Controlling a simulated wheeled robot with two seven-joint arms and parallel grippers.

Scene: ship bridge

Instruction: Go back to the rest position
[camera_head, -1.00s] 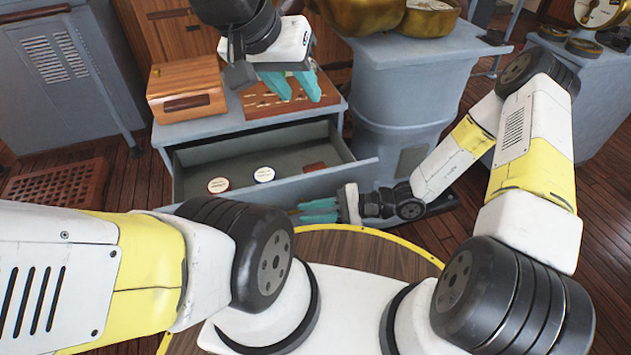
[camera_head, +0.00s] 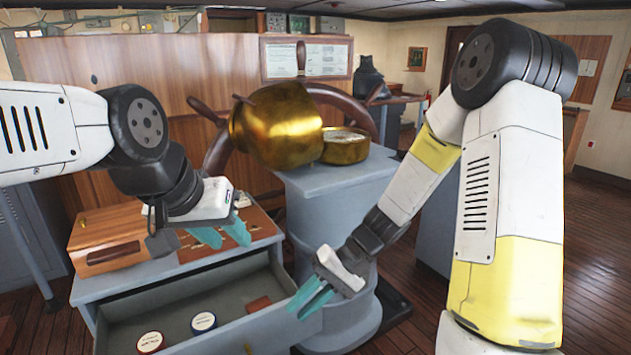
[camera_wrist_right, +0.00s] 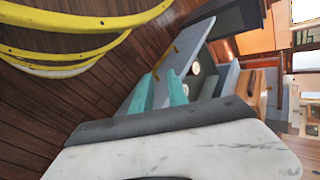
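My left gripper (camera_head: 222,236) is open and empty, above the cabinet top in front of the wooden board. Its teal fingers stand apart. My right gripper (camera_head: 311,297) is at the right front corner of the open drawer (camera_head: 240,288), its fingers pointing down and left. In the right wrist view, my right gripper (camera_wrist_right: 160,92) shows a clear gap between its fingers, with nothing held. The drawer holds a red-rimmed round tin (camera_head: 149,342), a blue-rimmed round tin (camera_head: 203,322) and a small brown block (camera_head: 258,304).
A wooden box (camera_head: 108,238) sits on the cabinet's left. A grey pedestal (camera_head: 335,195) bearing a brass binnacle (camera_head: 275,125) stands right of the cabinet, close behind my right forearm. A ship's wheel (camera_head: 215,150) is behind. Wooden floor (camera_head: 595,270) at the right is open.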

